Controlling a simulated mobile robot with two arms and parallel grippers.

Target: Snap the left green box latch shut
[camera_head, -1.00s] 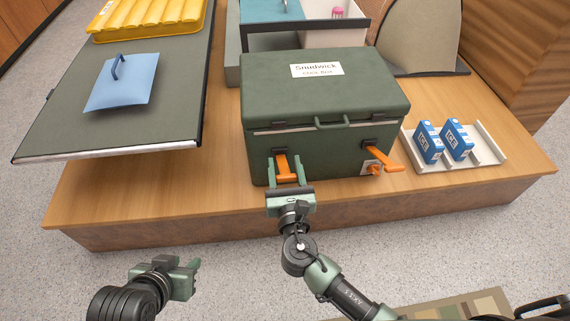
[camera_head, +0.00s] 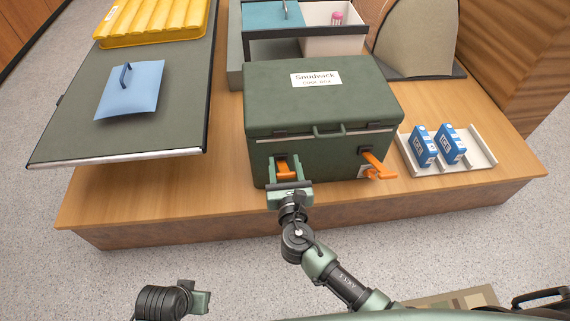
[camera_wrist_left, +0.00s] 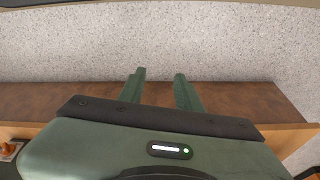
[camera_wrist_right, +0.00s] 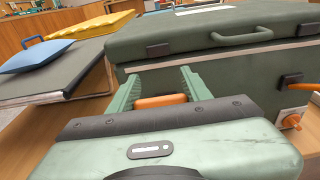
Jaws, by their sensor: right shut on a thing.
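The green cool box (camera_head: 325,95) stands on the wooden platform with its lid down. Its left latch (camera_head: 286,172) is an orange tab on the front face, below the left lid bracket. My right gripper (camera_head: 286,165) is at this latch, one finger on each side of the tab. In the right wrist view the orange tab (camera_wrist_right: 160,101) shows between the fingers; its lower part is hidden behind the gripper body. The right orange latch (camera_head: 374,163) sticks outward from the front. My left gripper (camera_wrist_left: 160,76) is open and empty, away from the box, low at the left.
Blue ice packs (camera_head: 423,148) stand on a white tray (camera_head: 481,148) right of the box. A grey-green board (camera_head: 60,135) with a blue lidded piece (camera_head: 130,95) lies at the left. A grey bin (camera_head: 345,46) stands behind the box. The platform's front strip is mostly clear.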

